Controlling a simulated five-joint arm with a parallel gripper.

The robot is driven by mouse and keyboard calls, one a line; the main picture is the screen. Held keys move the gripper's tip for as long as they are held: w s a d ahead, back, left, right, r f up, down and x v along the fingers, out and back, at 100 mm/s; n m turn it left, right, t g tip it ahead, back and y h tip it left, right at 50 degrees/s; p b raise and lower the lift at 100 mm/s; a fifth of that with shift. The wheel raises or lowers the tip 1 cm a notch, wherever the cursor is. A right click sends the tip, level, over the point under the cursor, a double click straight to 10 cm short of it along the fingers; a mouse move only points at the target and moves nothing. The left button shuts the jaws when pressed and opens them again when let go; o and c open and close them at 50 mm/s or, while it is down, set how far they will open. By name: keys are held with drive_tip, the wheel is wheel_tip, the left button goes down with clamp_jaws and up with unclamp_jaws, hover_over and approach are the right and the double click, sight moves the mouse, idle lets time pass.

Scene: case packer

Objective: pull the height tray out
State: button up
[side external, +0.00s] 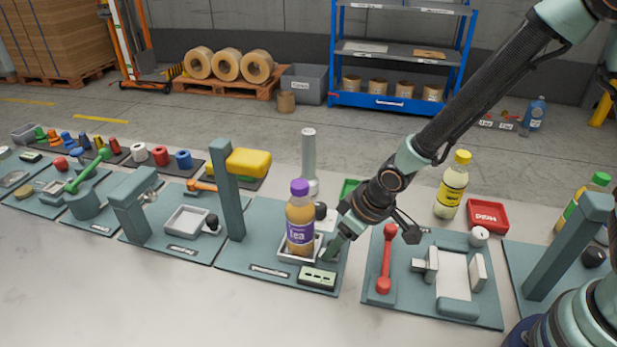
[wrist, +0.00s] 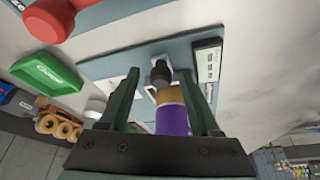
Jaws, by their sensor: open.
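The white height tray (side external: 291,257) sits on a teal base beside a tall post with a yellow head (side external: 248,162). A tea bottle (side external: 300,218) with a purple cap and label stands upright in the tray. My gripper (side external: 334,245) is low at the tray's right side, with its jaws open. In the wrist view, my gripper (wrist: 160,74) has its fingers on either side of a black knob (wrist: 160,73). The bottle (wrist: 172,120) shows just beyond, partly hidden. I cannot tell whether the fingers touch the knob.
A small display box (side external: 318,278) stands at the base's front edge, near my gripper. A red-handled lever (side external: 386,260) is on the station to the right. A green bin (wrist: 50,72) lies behind. Another white tray (side external: 185,221) is on the station to the left.

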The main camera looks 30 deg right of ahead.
drive_tip(key=v, duration=1.2)
idle(0.3)
drive_tip(key=s+d+r+m+h, duration=0.1)
drive_tip(key=s+d+r+m, duration=0.1)
drive_tip(key=d+r, duration=0.3)
drive_tip(key=s+d+r+m+t, duration=0.1)
drive_tip(key=s+d+r+m, duration=0.1)
drive_tip(key=d+r, duration=0.3)
drive_tip(key=d, duration=0.4)
drive_tip(key=shift+s+d+r+m+t+h, duration=0.3)
drive_tip(key=shift+s+d+r+h, duration=0.1)
